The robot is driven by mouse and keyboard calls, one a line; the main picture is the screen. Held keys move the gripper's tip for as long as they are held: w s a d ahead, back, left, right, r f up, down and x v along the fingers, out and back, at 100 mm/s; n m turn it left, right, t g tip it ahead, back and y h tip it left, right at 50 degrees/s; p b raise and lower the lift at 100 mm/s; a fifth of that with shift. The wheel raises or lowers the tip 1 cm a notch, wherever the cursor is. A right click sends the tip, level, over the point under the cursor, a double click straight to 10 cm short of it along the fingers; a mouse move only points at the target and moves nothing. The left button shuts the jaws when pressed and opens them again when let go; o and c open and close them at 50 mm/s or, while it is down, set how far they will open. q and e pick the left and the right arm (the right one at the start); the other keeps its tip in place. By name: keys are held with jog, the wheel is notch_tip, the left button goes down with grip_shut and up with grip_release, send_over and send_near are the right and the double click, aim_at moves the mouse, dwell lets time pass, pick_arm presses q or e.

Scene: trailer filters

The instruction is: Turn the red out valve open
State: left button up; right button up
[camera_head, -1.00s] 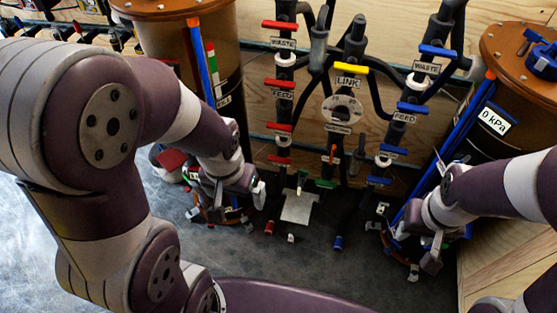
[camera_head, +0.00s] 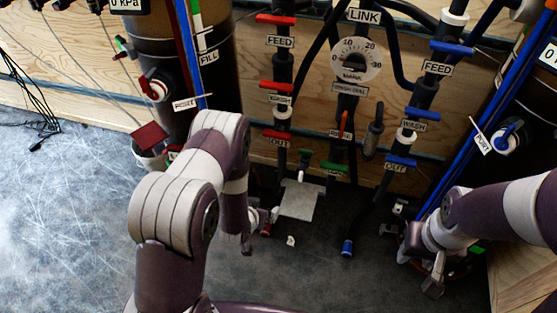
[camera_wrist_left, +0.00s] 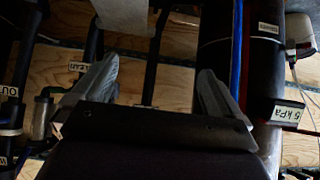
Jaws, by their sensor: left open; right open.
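The red out valve's handle (camera_head: 277,134) lies roughly crosswise on the left dark pipe in the head view, with its OUT label (camera_head: 279,143) just below. My left gripper (camera_head: 256,222) is low in front of the pipes, below the red out valve and apart from it, partly hidden behind my left forearm. In the left wrist view its two fingers (camera_wrist_left: 152,92) are spread with nothing between them. I cannot make out the red out handle in that view. My right gripper (camera_head: 436,272) is open at the lower right, far from the red valve.
Red feed (camera_head: 276,19) and wash (camera_head: 276,86) handles sit above on the same pipe. Blue-handled valves (camera_head: 400,161) line the right pipe. A gauge (camera_head: 355,61) and a grey plate (camera_head: 300,200) stand between. A brown tank (camera_head: 160,60) is left; the floor left is mostly clear.

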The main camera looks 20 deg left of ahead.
pick_arm(q)
jog(key=w+r+t, duration=0.3)
jog(key=t, duration=0.6)
send_near(276, 138)
jog(key=w+b, duration=0.2)
jog(key=w, duration=0.8)
jog(key=shift+w, duration=0.15)
jog(key=shift+w+r, duration=0.15)
jog(key=shift+w, duration=0.25)
jog(key=c, duration=0.7)
